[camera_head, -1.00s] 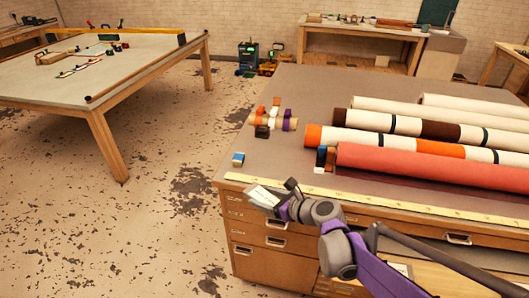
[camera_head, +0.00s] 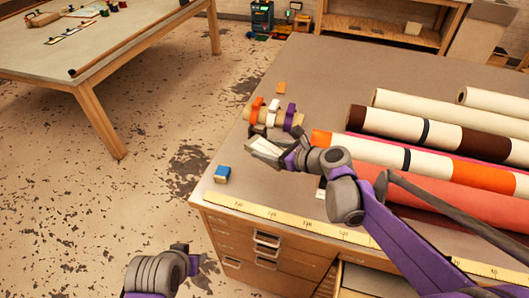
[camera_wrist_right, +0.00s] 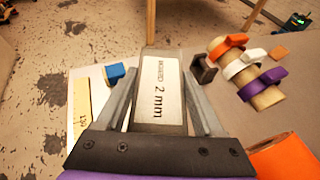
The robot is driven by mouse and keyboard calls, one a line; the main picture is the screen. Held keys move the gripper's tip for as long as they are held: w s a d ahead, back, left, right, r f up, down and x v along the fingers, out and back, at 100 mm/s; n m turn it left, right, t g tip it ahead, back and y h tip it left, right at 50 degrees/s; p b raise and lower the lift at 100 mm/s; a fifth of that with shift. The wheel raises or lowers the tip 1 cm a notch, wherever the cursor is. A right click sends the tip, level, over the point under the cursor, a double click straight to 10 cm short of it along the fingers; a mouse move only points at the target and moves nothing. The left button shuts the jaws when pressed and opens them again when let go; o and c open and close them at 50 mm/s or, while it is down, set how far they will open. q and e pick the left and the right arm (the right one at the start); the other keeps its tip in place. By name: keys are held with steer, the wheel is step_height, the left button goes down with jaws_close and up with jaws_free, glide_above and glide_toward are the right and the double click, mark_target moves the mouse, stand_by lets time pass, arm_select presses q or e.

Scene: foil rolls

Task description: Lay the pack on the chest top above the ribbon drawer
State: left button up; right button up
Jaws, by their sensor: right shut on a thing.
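The pack (camera_wrist_right: 160,88) is a dark-edged block with a white label reading "2 mm". My right gripper (camera_head: 262,150) is shut on it, with a finger on each side in the right wrist view. In the head view the pack (camera_head: 263,149) is over the left part of the chest top (camera_head: 330,75); its exact height is hard to tell. The drawers with handles (camera_head: 267,251) are in the chest front below the yellow ruler; I cannot tell which is the ribbon drawer. My left gripper (camera_head: 180,250) is at the bottom left, off the chest, its jaws unclear.
A blue block (camera_head: 222,174) lies near the chest's left front corner. A dowel with orange, white and purple clips (camera_head: 273,113) and a dark block (camera_wrist_right: 203,68) are close to the pack. Long rolls (camera_head: 430,145) fill the right side. A drawer (camera_head: 375,283) stands open at lower right.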

steer(key=shift+w+d+f, duration=0.1)
steer(key=shift+w+f, duration=0.05)
steer(key=shift+w, duration=0.1)
glide_above(267, 175)
step_height(267, 175, down, 6)
steer(key=shift+s+r, duration=0.1)
steer(key=shift+f+b, duration=0.35)
steer(key=shift+f, duration=1.55)
steer(key=shift+f, duration=0.15)
steer(key=o, duration=1.5)
